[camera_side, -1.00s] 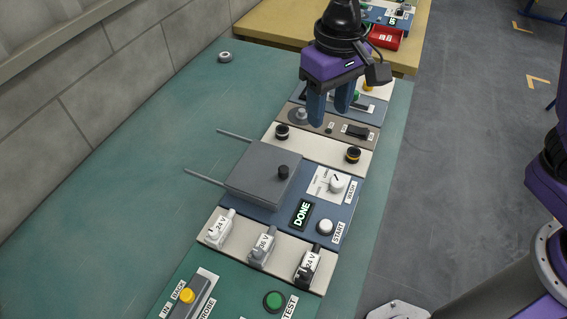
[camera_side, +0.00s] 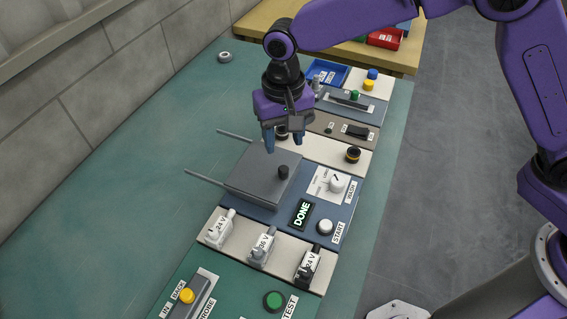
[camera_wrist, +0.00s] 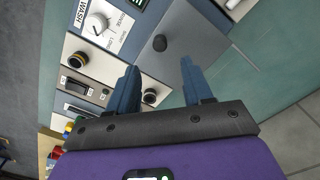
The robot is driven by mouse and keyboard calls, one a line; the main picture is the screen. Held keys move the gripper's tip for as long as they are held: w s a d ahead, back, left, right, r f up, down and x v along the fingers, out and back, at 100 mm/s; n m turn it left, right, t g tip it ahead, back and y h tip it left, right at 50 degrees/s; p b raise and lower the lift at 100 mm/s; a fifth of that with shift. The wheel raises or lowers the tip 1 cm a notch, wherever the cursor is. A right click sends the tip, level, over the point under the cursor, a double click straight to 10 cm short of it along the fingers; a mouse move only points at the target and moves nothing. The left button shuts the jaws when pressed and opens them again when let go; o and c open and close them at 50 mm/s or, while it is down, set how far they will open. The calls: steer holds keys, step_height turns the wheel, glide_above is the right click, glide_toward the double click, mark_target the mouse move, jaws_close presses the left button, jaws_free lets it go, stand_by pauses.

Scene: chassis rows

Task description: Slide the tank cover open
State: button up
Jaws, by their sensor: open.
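The tank cover (camera_side: 262,170) is a flat grey square plate on the blue panel, with a small dark knob (camera_side: 283,172) near its right edge. Two thin rails (camera_side: 205,178) stick out from its left side. The cover also shows in the wrist view (camera_wrist: 190,48), with its knob (camera_wrist: 159,43) ahead of the fingertips. My gripper (camera_side: 283,143) is above the far edge of the cover, open and empty, with its blue fingers pointing down. In the wrist view the two fingers (camera_wrist: 160,72) are apart, with nothing between them. The fingers do not touch the knob.
Right of the cover are a white WASH dial (camera_side: 337,184), a display reading DONE (camera_side: 302,214) and a white START button (camera_side: 325,227). Several 24 V and 36 V connectors (camera_side: 262,246) stand on the near panel. The green table (camera_side: 110,220) left of the rails is clear.

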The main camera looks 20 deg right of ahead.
mark_target(284, 168)
step_height(284, 168, down, 9)
stand_by(0.3)
jaws_close()
